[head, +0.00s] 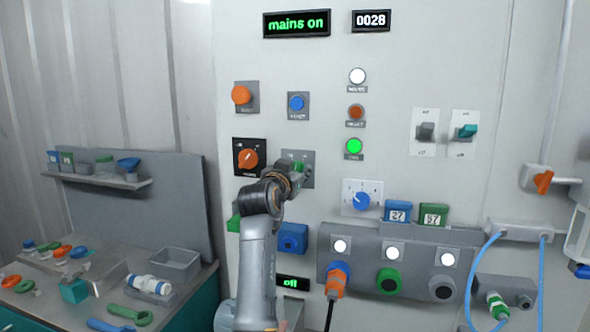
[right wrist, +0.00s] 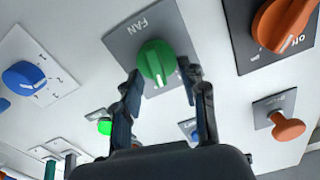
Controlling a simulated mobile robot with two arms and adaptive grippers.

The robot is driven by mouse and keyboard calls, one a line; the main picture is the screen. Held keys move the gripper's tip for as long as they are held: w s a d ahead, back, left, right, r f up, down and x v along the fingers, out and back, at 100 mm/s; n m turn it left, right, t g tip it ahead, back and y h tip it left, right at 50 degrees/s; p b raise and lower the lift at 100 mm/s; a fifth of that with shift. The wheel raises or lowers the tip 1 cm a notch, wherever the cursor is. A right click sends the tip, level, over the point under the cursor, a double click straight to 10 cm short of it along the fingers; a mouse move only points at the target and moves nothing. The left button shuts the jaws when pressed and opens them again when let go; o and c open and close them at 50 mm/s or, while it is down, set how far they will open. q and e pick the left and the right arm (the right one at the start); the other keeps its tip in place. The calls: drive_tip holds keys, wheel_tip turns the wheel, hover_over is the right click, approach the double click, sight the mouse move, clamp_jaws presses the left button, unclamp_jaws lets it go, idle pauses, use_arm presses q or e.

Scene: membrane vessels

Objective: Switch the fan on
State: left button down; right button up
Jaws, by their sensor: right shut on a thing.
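The green fan knob (right wrist: 156,60) sits on a grey plate (right wrist: 125,35) marked FAN in the right wrist view. The lettering looks upside down there, and a white mark shows on the knob's lower part. My right gripper (right wrist: 160,74) has one finger on each side of the knob and is shut on it. In the head view, my right gripper (head: 297,168) reaches the plate and mostly hides the knob. A green lamp (head: 353,147) on the panel is lit. My left gripper is not in view.
An orange rotary switch (head: 249,159) is close left of my gripper, and a blue button (head: 297,103) is above. A blue dial (head: 362,201) is to the right. The upper display (head: 296,23) reads "mains on". A workbench (head: 190,298) with loose parts stands left.

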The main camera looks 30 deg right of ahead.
drive_tip(key=shift+f+b, duration=0.2)
drive_tip(key=shift+b, duration=0.25)
drive_tip(key=m+b, duration=0.1)
drive_tip(key=m, duration=0.1)
drive_tip(key=m+b, duration=0.1)
drive_tip(key=shift+s+d+m+b, duration=0.15)
drive_tip(key=shift+m+b, duration=0.25)
drive_tip(key=shift+r, duration=0.1)
drive_tip(key=o, duration=1.1)
